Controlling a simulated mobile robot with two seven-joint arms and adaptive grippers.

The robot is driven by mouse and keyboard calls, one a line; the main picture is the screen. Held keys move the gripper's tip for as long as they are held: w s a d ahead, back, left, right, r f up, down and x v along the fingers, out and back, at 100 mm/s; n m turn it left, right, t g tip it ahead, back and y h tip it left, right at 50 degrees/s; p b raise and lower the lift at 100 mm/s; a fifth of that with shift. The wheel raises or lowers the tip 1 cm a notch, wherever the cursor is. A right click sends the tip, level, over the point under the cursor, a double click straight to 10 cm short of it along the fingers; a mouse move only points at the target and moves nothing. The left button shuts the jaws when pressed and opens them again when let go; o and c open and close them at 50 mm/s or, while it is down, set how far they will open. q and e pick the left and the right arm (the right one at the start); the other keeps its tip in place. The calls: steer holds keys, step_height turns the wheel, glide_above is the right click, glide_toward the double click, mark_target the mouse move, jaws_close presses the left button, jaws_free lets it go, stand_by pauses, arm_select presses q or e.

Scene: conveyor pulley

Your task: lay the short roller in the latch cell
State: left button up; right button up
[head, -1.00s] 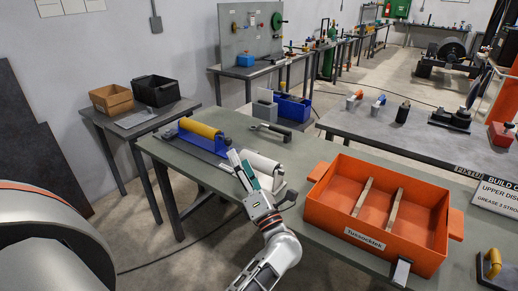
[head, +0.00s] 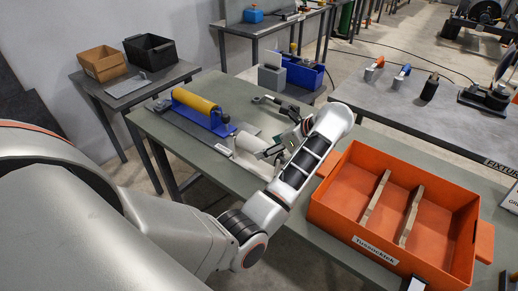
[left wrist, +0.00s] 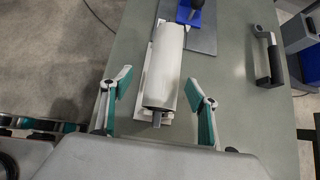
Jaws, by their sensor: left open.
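A white roller (head: 250,144) lies on a pale cradle on the green-grey table. In the left wrist view the white roller (left wrist: 163,70) has a metal shaft stub at its near end. My left gripper (left wrist: 158,79) is open, with one finger on each side of that near end and gaps between. In the head view my left gripper (head: 275,150) is partly hidden by my own arm. A yellow roller (head: 195,102) rests on blue brackets farther back. The orange crate (head: 376,259) has two dividers forming three empty cells. A small latch-like part (head: 415,284) shows at its front, cut off by the picture edge.
A blue bin (head: 303,72) and grey block stand beyond. A side table at left holds brown (head: 103,62) and black (head: 150,48) boxes. Bare table lies between roller and crate.

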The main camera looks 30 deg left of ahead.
mark_target(266, 145)
arm_select(q)
steer(key=shift+w+a+f, duration=0.1)
steer(key=shift+a+f, duration=0.3)
steer(key=b+x, duration=0.1)
steer(key=x, duration=0.1)
steer(key=b+x, duration=0.1)
steer(key=shift+w+a+f+b, duration=0.2)
steer(key=shift+w+b, duration=0.1)
steer(key=shift+w, duration=0.05)
steer(key=shift+a+f, duration=0.3)
steer(key=shift+a, duration=0.1)
arm_select(e)
steer(key=shift+w+a+f, duration=0.15)
steer(key=shift+a+f, duration=0.05)
steer(key=shift+f, duration=0.45)
steer(key=shift+w+a+f, duration=0.1)
steer(key=shift+a+f, duration=0.05)
steer(key=shift+f, duration=0.45)
arm_select(q)
jaws_close()
steer(key=shift+w+r, duration=0.15)
steer(key=shift+r, duration=0.1)
arm_select(e)
steer(key=shift+r, duration=0.15)
